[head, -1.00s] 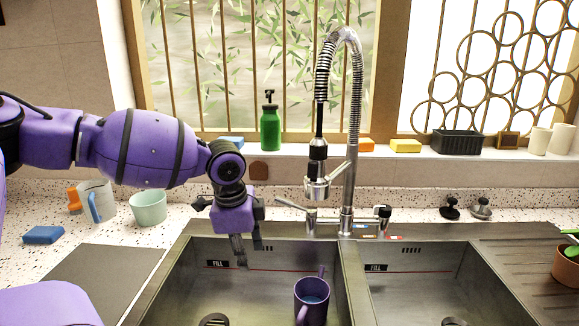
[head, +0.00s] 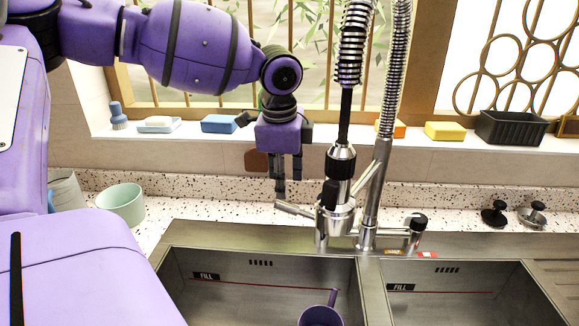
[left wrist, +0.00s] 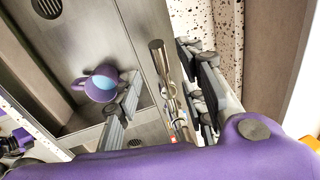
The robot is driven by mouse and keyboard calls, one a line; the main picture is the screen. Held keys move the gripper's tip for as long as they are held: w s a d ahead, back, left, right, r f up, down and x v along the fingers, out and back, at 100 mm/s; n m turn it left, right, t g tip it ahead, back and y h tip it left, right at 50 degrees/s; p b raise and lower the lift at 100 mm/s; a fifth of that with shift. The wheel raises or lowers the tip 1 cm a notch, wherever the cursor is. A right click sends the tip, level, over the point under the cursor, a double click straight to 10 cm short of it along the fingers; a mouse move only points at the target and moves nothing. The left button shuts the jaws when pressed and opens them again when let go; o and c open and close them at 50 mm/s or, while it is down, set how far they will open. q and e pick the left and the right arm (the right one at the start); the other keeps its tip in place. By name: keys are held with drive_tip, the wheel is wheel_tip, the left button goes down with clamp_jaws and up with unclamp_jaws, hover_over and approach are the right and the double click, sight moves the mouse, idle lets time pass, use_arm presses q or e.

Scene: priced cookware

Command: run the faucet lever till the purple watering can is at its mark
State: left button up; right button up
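The purple watering can (head: 322,317) stands in the left basin, cut off by the bottom edge. The left wrist view shows it whole (left wrist: 80,84), with light blue water inside. A red line marked FILL (head: 262,286) runs along the basin's back wall. The chrome faucet lever (head: 292,208) sticks out left from the faucet base. My left gripper (head: 287,186) points down just above the lever's outer end, fingers apart. In the left wrist view the lever (left wrist: 157,58) shows between the open fingers (left wrist: 159,68); contact cannot be told. My right gripper is out of view.
The faucet's spray head (head: 341,165) and spring hose stand close to the right of my left gripper. A mint cup (head: 121,203) is on the counter at left. Sponges and a black basket (head: 510,128) line the sill. The right basin (head: 450,300) looks empty.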

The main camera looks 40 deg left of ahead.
sight(285, 203)
use_arm(q)
drive_tip(key=f, duration=0.2)
drive_tip(key=f+b, duration=0.2)
drive_tip(key=f, duration=0.1)
drive_tip(key=shift+w+a+f, duration=0.2)
drive_tip(key=shift+w+f, duration=0.1)
drive_tip(key=shift+w, duration=0.05)
drive_tip(key=shift+f+b, duration=0.35)
drive_tip(key=shift+f, duration=0.05)
drive_tip(key=shift+w+a+f, duration=0.1)
drive_tip(key=shift+w+f, duration=0.05)
drive_tip(key=shift+f, duration=0.3)
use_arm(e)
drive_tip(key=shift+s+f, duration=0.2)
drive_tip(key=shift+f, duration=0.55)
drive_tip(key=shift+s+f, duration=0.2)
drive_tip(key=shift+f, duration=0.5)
use_arm(q)
clamp_jaws()
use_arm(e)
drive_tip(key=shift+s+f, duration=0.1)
